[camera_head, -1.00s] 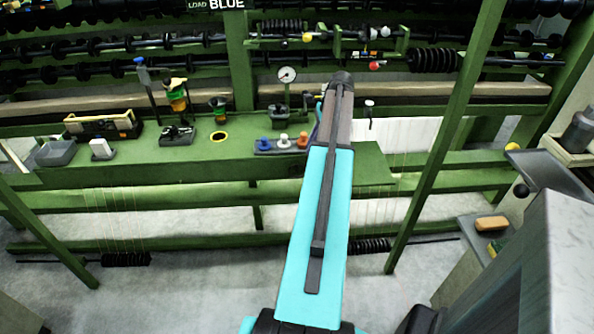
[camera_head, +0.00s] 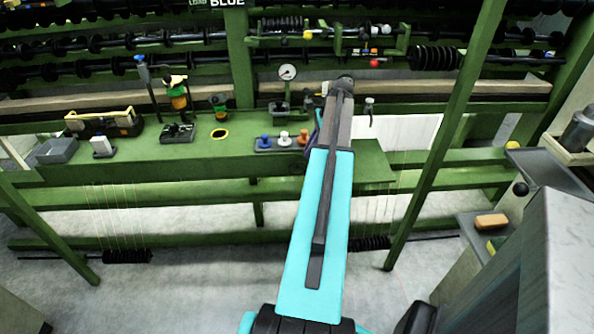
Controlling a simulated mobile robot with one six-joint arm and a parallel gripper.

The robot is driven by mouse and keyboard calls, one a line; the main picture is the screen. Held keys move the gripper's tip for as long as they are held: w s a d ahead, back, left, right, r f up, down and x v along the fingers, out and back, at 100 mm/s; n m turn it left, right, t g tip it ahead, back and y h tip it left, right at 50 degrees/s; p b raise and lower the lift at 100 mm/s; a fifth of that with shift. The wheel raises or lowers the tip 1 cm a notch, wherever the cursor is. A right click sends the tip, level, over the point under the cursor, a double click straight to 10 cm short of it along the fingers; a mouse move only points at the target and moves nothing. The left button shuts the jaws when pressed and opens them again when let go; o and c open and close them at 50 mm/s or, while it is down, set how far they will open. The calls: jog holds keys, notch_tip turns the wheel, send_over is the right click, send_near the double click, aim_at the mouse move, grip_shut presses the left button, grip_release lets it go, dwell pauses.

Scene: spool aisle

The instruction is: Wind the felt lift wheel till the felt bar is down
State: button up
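A long beige bar (camera_head: 440,91) runs across the green frame behind the bench; it may be the felt bar. My arm stands upright in the middle of the picture and hides part of it. I cannot make out a felt lift wheel for certain; it may be behind my arm. My gripper does not show; the far end of my arm hides whatever is beyond it.
The green bench (camera_head: 100,172) carries a pressure gauge (camera_head: 287,72), a tray with blue, white and orange knobs (camera_head: 284,142), a yellow-handled box (camera_head: 103,123) and a grey bin (camera_head: 56,150). A slanted green post (camera_head: 447,140) stands right of my arm. A sponge (camera_head: 491,221) lies on a right-hand shelf.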

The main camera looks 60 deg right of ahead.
aim_at(299, 169)
jog(key=p+x, duration=0.1)
jog(key=x, duration=0.9)
jog(key=shift+f, duration=0.1)
grip_shut()
jog(key=shift+g+h+p, duration=0.4)
jog(key=shift+g, duration=0.2)
jog(key=shift+g+h+p, duration=0.35)
jog(key=shift+g+h, duration=0.55)
jog(key=shift+g, duration=0.3)
